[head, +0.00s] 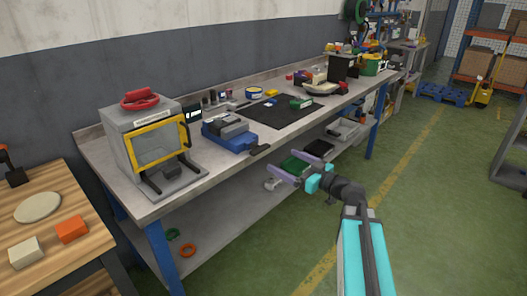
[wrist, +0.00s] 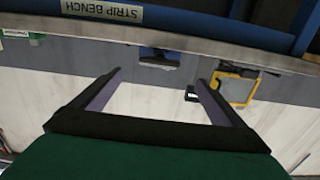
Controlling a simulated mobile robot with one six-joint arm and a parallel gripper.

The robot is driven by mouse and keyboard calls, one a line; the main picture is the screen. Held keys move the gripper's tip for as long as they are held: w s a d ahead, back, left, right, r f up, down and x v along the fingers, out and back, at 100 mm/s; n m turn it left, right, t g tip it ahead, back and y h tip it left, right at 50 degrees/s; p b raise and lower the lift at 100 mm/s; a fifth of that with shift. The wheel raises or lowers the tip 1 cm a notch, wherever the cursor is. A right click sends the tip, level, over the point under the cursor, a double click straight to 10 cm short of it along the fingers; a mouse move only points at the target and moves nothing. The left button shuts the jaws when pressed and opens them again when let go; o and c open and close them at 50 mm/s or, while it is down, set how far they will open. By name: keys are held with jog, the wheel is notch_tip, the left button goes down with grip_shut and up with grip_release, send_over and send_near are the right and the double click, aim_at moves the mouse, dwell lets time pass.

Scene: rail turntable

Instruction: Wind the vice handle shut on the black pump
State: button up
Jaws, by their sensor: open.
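The vice (head: 240,143) stands near the front edge of the bench, with a blue base and grey jaws. It also shows in the wrist view (wrist: 158,57), small and upside down. Its dark handle (head: 260,150) sticks out over the bench edge. I cannot clearly tell the black pump from the dark and grey parts at the jaws. My gripper (head: 285,157) is open and empty, in front of the bench, right of the handle and apart from it. In the wrist view both fingers (wrist: 158,76) point toward the vice with nothing between them.
A grey test chamber with a yellow-framed door (head: 160,143) and red top handle stands left of the vice. A black mat (head: 272,116) with small parts lies to the right. A wooden table (head: 50,225) is at the left. The green floor before the bench is clear.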

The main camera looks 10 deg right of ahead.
aim_at(263, 151)
jog(key=p+x, duration=0.2)
jog(key=x, duration=0.9)
jog(key=c, duration=1)
